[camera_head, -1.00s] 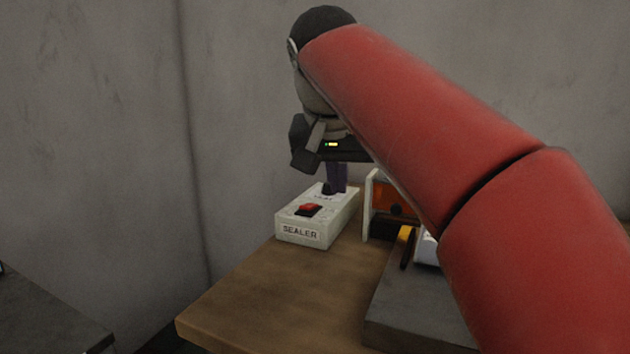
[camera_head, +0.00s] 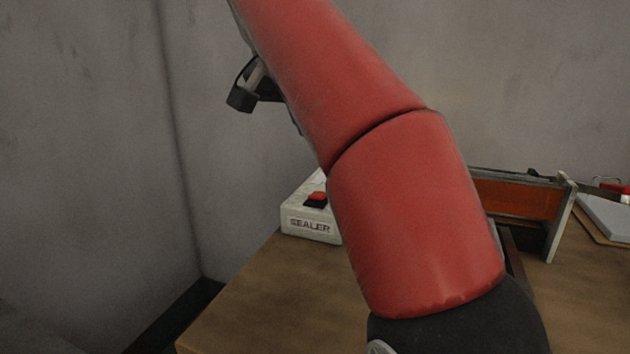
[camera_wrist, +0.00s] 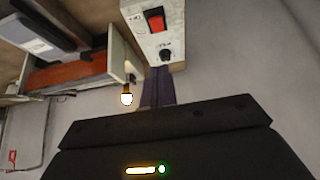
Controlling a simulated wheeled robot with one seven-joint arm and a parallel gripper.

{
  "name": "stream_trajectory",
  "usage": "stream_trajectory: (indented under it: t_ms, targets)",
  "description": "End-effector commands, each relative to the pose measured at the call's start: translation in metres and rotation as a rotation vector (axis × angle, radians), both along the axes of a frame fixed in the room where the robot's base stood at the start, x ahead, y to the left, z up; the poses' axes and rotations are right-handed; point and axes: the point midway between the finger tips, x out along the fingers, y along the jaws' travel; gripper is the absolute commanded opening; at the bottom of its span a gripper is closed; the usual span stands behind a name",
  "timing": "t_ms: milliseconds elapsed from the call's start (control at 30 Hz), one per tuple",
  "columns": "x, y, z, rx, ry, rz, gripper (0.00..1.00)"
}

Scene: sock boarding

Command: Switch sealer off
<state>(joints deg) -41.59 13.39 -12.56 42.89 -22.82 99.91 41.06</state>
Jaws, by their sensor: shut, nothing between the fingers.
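The sealer switch box (camera_head: 297,220), off-white and labelled SEALER, stands on the wooden table. Its red and black rocker switch (camera_head: 316,199) is partly beside my arm's edge; I cannot tell its on or off position. The wrist view shows the box (camera_wrist: 175,42) with the red rocker (camera_wrist: 156,22) and a dark knob (camera_wrist: 166,57). In the head view my arm hides the fingers. A small lamp (camera_wrist: 127,98) glows whitish-orange beside the orange-panelled device.
The orange-panelled device (camera_head: 520,202) stands right of the box, partly behind my arm. A pale flat item (camera_head: 606,216) lies farther right. The wooden table's (camera_head: 250,305) front left is clear. Grey walls close off the left and back.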

Motion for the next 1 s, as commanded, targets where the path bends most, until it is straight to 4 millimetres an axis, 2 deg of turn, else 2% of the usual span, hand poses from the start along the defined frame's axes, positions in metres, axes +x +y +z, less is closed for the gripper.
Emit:
stream_trajectory:
  t_ms: [133,300,467,600,800,1000]
  targets:
    - [0.01,-0.005,-0.018,-0.001,0.005,-0.002,0.0]
    - [0.03,-0.012,-0.053,-0.002,0.004,-0.002,0.0]
    - [0.048,-0.018,-0.079,-0.001,0.003,-0.003,0.0]
    - [0.044,-0.017,-0.101,0.0,0.003,0.002,0.0]
    - [0.042,-0.016,-0.115,-0.001,0.001,0.0,0.0]
    - [0.041,-0.016,-0.116,0.001,0.0,-0.001,0.0]
